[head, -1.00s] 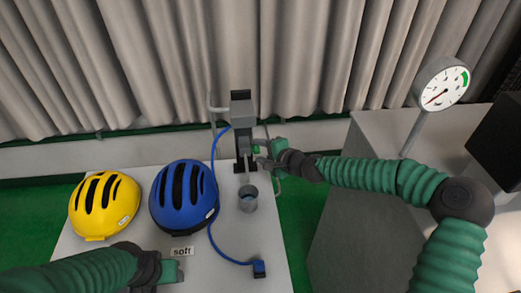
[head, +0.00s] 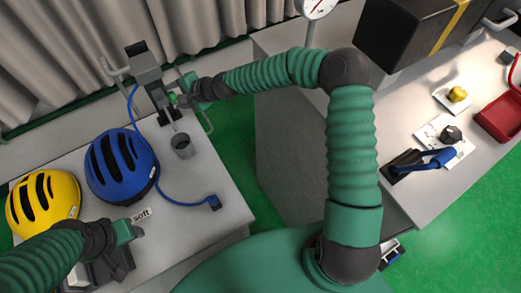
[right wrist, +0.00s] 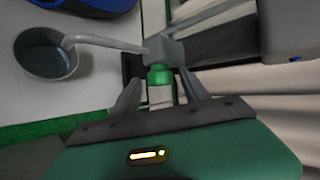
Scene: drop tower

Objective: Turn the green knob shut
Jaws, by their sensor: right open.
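The green knob (right wrist: 160,75) sits on the side of a grey block with a bent spout, in the right wrist view. It also shows small in the head view (head: 172,98), on the grey tap unit (head: 146,72) at the table's back edge. My right gripper (right wrist: 159,92) is open, with one finger on each side of the knob; I cannot tell if they touch it. A grey cup (right wrist: 45,55) stands under the spout's end. My left gripper (head: 138,230) is low at the left, near the "soft" label; its jaw state is unclear.
A blue helmet (head: 120,168) and a yellow helmet (head: 43,205) lie on the left table. A blue hose (head: 175,198) runs across it to a plug. A grey bench (head: 400,150) at the right holds a dial gauge (head: 318,6), a black box, knobs and a red tray (head: 500,118).

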